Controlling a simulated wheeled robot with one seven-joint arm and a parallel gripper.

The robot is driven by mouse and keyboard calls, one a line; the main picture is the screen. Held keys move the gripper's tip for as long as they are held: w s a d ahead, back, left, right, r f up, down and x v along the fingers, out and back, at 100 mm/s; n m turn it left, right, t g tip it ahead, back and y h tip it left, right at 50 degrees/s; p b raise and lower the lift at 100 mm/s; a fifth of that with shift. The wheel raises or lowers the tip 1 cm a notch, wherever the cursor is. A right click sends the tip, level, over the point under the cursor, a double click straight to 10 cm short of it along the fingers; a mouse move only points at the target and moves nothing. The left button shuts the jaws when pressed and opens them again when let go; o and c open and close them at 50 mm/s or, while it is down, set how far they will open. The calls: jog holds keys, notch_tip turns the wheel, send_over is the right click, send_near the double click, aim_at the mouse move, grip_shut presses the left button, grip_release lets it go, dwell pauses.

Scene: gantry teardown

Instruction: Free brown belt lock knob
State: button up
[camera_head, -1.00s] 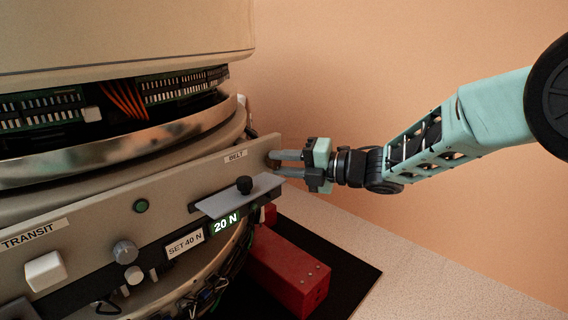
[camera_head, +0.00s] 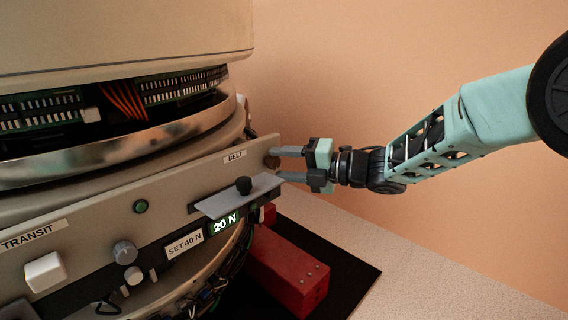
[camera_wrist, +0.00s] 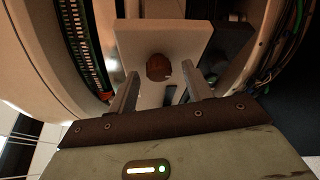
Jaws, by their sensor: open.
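The brown belt lock knob (camera_wrist: 158,67) is a round knob on the pale end plate (camera_wrist: 190,38), and in the wrist view it sits ahead of and between my fingers. In the head view only a sliver of the knob (camera_head: 273,162) shows at the panel's right end, next to the BELT label (camera_head: 235,156). My gripper (camera_head: 279,163) is open at that end, and it also shows in the wrist view (camera_wrist: 158,85). Its fingers stand apart with nothing held between them. I cannot tell whether a fingertip touches the plate.
A red block (camera_head: 290,270) lies on the black mat below. The right side is free.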

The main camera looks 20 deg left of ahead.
jog(key=d+r+p, duration=0.1)
jog(key=d+p, duration=0.4)
jog(key=d, duration=1.2)
jog(key=shift+r+p, duration=0.35)
jog(key=shift+s, duration=0.1)
jog(key=shift+a+r, duration=0.1)
